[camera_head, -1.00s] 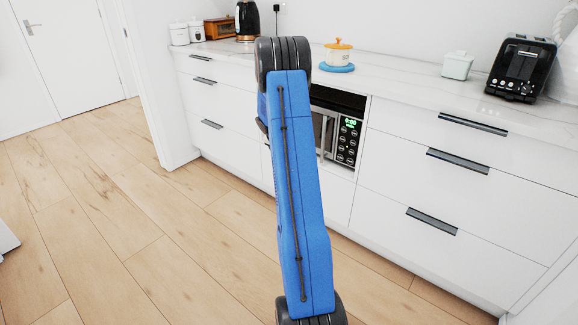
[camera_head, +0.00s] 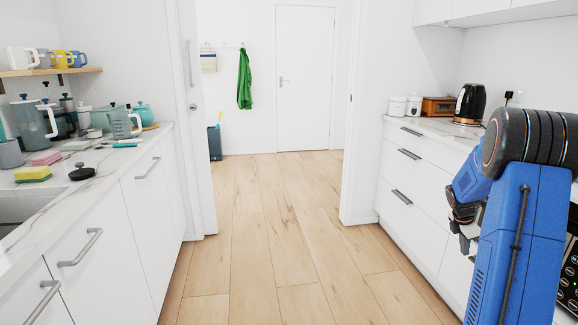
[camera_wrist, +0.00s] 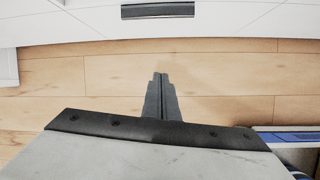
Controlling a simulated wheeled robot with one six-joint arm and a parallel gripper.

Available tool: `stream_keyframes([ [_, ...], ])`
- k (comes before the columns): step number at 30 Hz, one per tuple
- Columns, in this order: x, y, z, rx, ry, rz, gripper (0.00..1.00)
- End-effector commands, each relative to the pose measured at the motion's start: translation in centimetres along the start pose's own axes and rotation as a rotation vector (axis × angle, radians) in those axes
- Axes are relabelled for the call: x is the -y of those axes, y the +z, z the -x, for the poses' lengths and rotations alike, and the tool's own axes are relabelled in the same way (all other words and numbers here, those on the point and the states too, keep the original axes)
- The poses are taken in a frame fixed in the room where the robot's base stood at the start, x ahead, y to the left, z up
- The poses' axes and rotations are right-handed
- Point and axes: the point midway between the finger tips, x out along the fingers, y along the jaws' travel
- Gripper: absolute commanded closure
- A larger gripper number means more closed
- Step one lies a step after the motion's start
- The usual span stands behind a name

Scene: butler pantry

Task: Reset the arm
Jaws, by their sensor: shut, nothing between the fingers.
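My blue arm stands at the right of the head view, folded up in front of the right-hand counter. My gripper (camera_head: 467,238) shows partly there, beside the blue link, with its fingers hard to make out. In the wrist view my gripper (camera_wrist: 161,78) is shut and empty, its two dark fingers together. It points over the wooden floor toward a white drawer front with a dark handle (camera_wrist: 158,11).
A clear wooden floor (camera_head: 270,230) runs ahead to a white door (camera_head: 304,80). The left counter (camera_head: 150,140) holds jugs, sponges and a sink. The right counter (camera_head: 420,122) holds a kettle (camera_head: 470,103) and canisters. A green cloth (camera_head: 244,80) hangs beyond.

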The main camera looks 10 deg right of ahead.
Motion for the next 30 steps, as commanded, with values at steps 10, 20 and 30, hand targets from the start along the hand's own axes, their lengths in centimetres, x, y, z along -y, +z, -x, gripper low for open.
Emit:
stream_keyframes([
  [10, 3.1, -7.7, 12.5, -0.048, 0.071, -0.301, 1.00],
  [20, 8.6, -14.6, 21.6, -0.128, 0.114, -0.579, 1.00],
  [30, 16.2, -21.1, 28.4, -0.239, 0.126, -0.855, 1.00],
])
